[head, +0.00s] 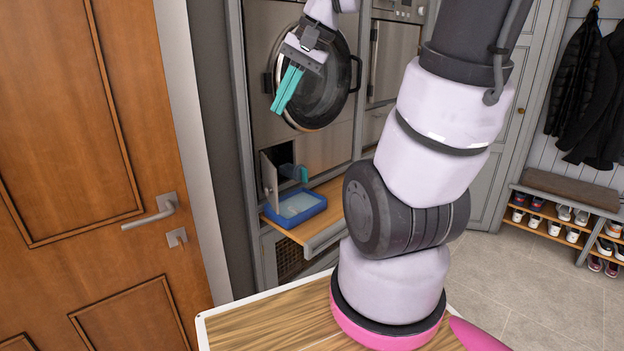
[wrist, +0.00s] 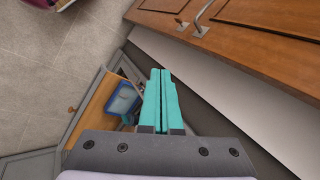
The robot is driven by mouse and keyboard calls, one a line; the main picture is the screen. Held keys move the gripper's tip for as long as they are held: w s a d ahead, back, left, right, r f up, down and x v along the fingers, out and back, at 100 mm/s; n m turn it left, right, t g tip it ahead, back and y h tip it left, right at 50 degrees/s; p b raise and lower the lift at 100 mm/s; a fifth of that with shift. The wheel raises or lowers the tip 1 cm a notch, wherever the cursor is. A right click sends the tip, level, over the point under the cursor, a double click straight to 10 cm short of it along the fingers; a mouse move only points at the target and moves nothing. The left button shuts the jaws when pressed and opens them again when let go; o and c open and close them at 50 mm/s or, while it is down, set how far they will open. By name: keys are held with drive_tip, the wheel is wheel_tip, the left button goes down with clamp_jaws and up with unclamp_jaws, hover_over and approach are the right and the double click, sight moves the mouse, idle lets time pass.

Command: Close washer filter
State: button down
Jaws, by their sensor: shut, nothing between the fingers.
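The washer (head: 330,148) stands beyond the wooden door, with its round dark door (head: 325,95) closed. Low on its front, a small grey filter flap (head: 269,180) stands swung open to the left of a dark recess (head: 286,155). A teal filter part (head: 302,173) shows at the recess. My gripper (head: 278,108) is shut and empty, in front of the round door, above and apart from the flap. In the wrist view my shut teal fingers (wrist: 161,72) point towards the shelf area; the flap cannot be made out clearly there.
A blue tray (head: 297,207) with pale contents sits on the wooden shelf (head: 325,205) below the recess; the tray also shows in the wrist view (wrist: 122,99). A wooden door with a handle (head: 160,210) is close on the left. A shoe bench (head: 560,205) stands far right; the floor between is clear.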

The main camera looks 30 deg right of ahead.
sight(286, 165)
drive_tip(key=w+d+f+m+t+y, duration=0.2)
drive_tip(key=w+d+f+m+y, duration=0.3)
drive_tip(key=w+f, duration=0.4)
drive_tip(key=w+d+f+m+t+y, duration=0.2)
drive_tip(key=w+d+f+m+y, duration=0.2)
drive_tip(key=w+d+f+m, duration=0.45)
drive_tip(key=w+d+f+m+t+h, duration=0.2)
drive_tip(key=d+f+m+t+h, duration=0.35)
drive_tip(key=f, duration=0.45)
drive_tip(key=w+d+f+m+t+h, duration=0.1)
drive_tip(key=d+f+m+t+h, duration=0.1)
drive_tip(key=d+f+m+t, duration=0.55)
drive_tip(key=w+a+g, duration=0.1)
drive_tip(key=w, duration=0.3)
drive_tip(key=w+a+f+n+g, duration=0.1)
drive_tip(key=w, duration=0.3)
drive_tip(key=w+a+f+g, duration=0.1)
drive_tip(key=w, duration=0.4)
drive_tip(key=shift+a+n, duration=0.1)
drive_tip(key=shift+n, duration=0.15)
drive_tip(key=x, duration=1.5)
drive_tip(key=shift+f, duration=0.1)
drive_tip(key=shift+w+a, duration=0.1)
drive_tip(key=shift+w, duration=0.05)
drive_tip(key=shift+a, duration=0.1)
